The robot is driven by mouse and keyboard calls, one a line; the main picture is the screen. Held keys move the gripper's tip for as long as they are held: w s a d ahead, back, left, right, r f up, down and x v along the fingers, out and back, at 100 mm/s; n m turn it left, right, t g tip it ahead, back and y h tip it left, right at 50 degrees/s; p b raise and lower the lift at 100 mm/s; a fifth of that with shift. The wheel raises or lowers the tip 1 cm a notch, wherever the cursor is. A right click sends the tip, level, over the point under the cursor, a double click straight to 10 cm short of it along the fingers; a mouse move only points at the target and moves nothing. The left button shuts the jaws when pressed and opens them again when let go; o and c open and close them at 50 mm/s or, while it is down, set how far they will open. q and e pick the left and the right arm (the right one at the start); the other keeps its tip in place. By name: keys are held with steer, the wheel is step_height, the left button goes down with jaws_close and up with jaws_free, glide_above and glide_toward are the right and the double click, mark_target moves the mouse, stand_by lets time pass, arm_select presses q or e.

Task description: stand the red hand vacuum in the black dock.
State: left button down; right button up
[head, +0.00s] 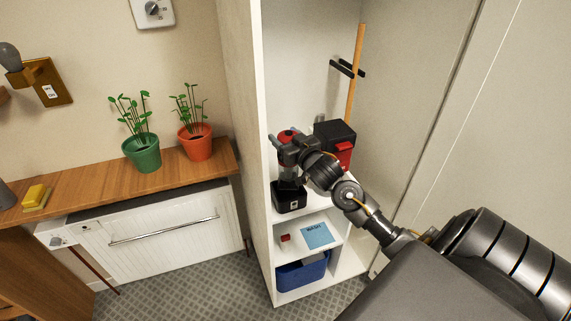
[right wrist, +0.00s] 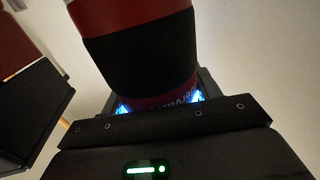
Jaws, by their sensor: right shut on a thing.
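The red hand vacuum (head: 286,136) is upright or nearly so, held in my right gripper (head: 285,148). Its red top shows above the fingers and a greyish lower part below them. In the right wrist view the vacuum (right wrist: 140,50) fills the upper middle as a red body with a wide black band. The black dock (head: 289,198) stands on the cabinet shelf, straight below the vacuum. I cannot tell whether the vacuum's lower end is inside the dock or just above it. The dock does not show clearly in the right wrist view. My left gripper is out of view.
A black box with a red front (head: 335,135) stands close right of the dock; it also shows in the right wrist view (right wrist: 30,95). The cabinet's white side wall (head: 248,150) is close on the left. A lower shelf holds a blue packet (head: 317,235), above a blue bin (head: 302,272).

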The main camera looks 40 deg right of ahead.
mark_target(287, 175)
step_height(287, 175, down, 5)
steer(key=shift+f+p, duration=0.15)
steer(key=shift+p, duration=0.4)
steer(key=shift+f, duration=0.5)
steer(key=o, duration=0.5)
steer(key=shift+f, duration=0.2)
steer(key=o, duration=0.5)
steer(key=shift+c, duration=0.2)
steer(key=shift+s+r, duration=0.1)
steer(key=shift+r, duration=0.05)
